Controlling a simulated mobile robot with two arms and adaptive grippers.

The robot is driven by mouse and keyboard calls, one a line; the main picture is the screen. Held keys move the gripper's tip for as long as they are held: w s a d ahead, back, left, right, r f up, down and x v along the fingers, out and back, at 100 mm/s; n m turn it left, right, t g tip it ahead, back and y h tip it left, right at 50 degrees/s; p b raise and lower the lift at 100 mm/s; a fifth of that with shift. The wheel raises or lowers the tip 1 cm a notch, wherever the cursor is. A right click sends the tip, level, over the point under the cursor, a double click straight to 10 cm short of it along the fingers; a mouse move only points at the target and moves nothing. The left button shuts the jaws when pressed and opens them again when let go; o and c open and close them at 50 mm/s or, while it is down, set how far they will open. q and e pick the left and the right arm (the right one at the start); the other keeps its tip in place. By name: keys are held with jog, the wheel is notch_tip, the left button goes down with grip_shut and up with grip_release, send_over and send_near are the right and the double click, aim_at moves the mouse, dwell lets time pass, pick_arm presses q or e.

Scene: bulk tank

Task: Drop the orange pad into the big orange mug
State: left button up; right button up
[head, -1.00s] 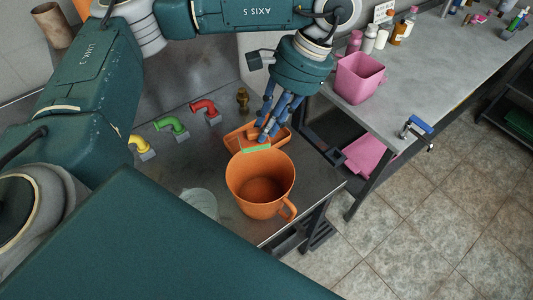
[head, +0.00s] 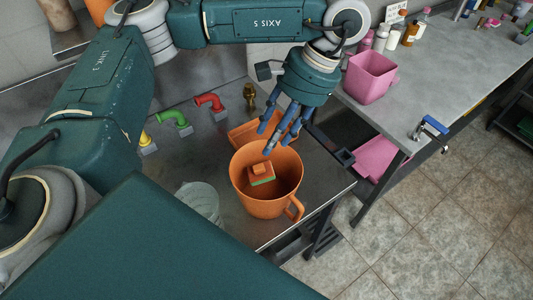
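The orange pad (head: 261,174), a block with a small raised grip on top and a green lower edge, shows inside the opening of the big orange mug (head: 265,208). I cannot tell whether it rests on the mug's bottom or is in mid-air. The mug stands upright on the steel bench, its handle toward the lower right. My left gripper (head: 276,138) is above the mug's back rim, its blue fingers spread and empty, apart from the pad. My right gripper is not in view.
An orange tray (head: 246,133) lies behind the mug. A clear container (head: 199,202) stands to its left. Yellow, green (head: 174,122) and red (head: 211,105) pipe elbows line the back. A pink jug (head: 369,78) and bottles stand on the right-hand table.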

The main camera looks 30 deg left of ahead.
pick_arm(q)
jog(key=shift+r, duration=0.1)
jog(key=v, duration=1.1)
jog(key=shift+r, duration=0.4)
jog(key=shift+d, duration=0.1)
